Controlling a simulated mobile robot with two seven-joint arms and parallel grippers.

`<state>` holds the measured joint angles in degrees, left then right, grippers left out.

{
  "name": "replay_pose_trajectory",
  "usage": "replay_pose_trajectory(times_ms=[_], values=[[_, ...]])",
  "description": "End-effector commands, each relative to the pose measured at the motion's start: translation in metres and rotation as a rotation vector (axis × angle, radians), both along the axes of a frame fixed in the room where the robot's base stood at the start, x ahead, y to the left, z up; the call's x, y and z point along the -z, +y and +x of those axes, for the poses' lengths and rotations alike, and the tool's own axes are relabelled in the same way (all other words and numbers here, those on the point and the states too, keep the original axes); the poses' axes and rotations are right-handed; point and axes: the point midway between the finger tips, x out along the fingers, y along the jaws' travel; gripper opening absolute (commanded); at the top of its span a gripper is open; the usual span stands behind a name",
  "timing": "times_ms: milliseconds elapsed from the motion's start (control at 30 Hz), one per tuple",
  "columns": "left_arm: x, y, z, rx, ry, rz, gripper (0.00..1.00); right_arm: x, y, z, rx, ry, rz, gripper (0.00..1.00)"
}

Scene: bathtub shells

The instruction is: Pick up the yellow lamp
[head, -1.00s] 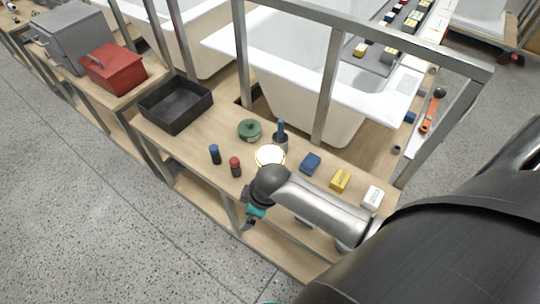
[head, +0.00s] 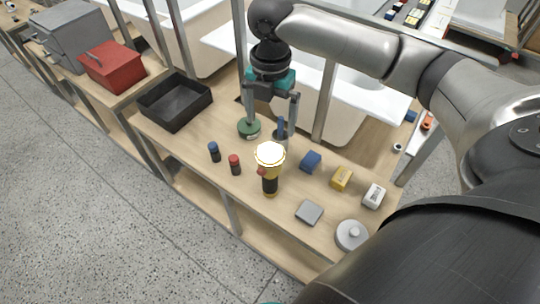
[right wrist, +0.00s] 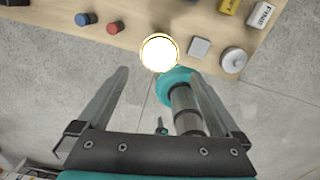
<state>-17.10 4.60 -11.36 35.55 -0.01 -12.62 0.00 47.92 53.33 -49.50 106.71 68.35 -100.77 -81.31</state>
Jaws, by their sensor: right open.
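The yellow lamp (head: 270,172) stands upright on the wooden bench, with a glowing white top, a yellow body and a black lower part. In the right wrist view its bright round top (right wrist: 159,52) shows just beyond the fingertips. My right gripper (head: 270,132) points down, open and empty, with its two fingers apart; in the head view its tips appear above and behind the lamp's top. It also shows in the right wrist view (right wrist: 158,74), with the lamp's top lined up between the fingers. The lamp is not held. My left gripper is not in view.
Blue (head: 214,152) and red (head: 235,164) cylinders stand left of the lamp. A green round item (head: 249,128) and a grey cup sit behind. Blue (head: 311,161), yellow (head: 341,178) and white (head: 373,195) blocks, a grey square (head: 309,212) and a round lid (head: 352,235) lie right.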

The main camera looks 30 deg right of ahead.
Motion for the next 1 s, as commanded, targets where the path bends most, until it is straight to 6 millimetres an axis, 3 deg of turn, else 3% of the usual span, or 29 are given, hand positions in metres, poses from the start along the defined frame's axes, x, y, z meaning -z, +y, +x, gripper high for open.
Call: replay_pose_trajectory(times_ms=[200,400,667,1000], values=[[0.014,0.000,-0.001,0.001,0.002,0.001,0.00,0.050,0.000,-0.001,0.002,0.005,0.000,1.00],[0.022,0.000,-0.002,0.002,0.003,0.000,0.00,0.084,0.000,-0.001,0.002,0.001,0.000,1.00],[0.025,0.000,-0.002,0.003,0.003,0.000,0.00,0.099,0.000,0.000,0.002,0.000,0.001,1.00],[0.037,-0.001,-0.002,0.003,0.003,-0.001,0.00,0.144,0.000,-0.001,0.002,0.001,-0.001,1.00]])
